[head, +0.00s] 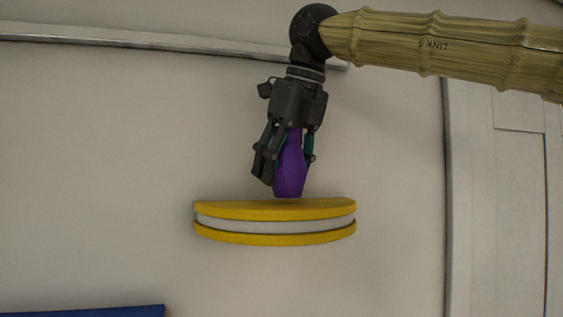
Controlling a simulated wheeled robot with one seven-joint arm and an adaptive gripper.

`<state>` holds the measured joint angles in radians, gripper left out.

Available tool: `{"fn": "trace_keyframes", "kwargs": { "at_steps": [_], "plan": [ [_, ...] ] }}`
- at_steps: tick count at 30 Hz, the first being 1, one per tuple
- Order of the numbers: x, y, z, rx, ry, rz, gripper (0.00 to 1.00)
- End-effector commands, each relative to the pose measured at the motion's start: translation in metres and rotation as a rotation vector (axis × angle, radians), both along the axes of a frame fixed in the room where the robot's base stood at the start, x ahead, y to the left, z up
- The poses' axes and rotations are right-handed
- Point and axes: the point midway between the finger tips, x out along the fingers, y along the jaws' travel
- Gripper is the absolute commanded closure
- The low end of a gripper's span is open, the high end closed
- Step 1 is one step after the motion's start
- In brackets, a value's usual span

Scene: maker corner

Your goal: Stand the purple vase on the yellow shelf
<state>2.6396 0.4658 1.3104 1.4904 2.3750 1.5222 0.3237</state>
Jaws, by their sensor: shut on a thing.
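The purple vase (290,172) is upright in the head view, with its wider body downward. My gripper (287,155) points down and is shut on the upper part of the vase, hiding its neck. The yellow shelf (274,209) is a rounded shelf on the wall, with a pale band between two yellow layers. The vase's base is right at the shelf's top surface, a little right of the shelf's middle. I cannot tell whether it touches or hovers just above.
The pale wall (110,140) around the shelf is bare. A metal rail (150,40) runs along the wall at the top. A blue edge (85,311) shows at the bottom left. A panelled white door or cabinet (490,200) stands at the right. The shelf top is otherwise empty.

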Motion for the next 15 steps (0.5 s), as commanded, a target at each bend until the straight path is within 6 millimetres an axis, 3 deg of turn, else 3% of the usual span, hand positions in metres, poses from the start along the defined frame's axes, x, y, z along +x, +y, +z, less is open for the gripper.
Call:
{"fn": "trace_keyframes", "kwargs": {
  "at_steps": [15],
  "plan": [
    [-0.0001,-0.0002,-0.0090,0.000,0.000,0.000,0.72]
  ]
}}
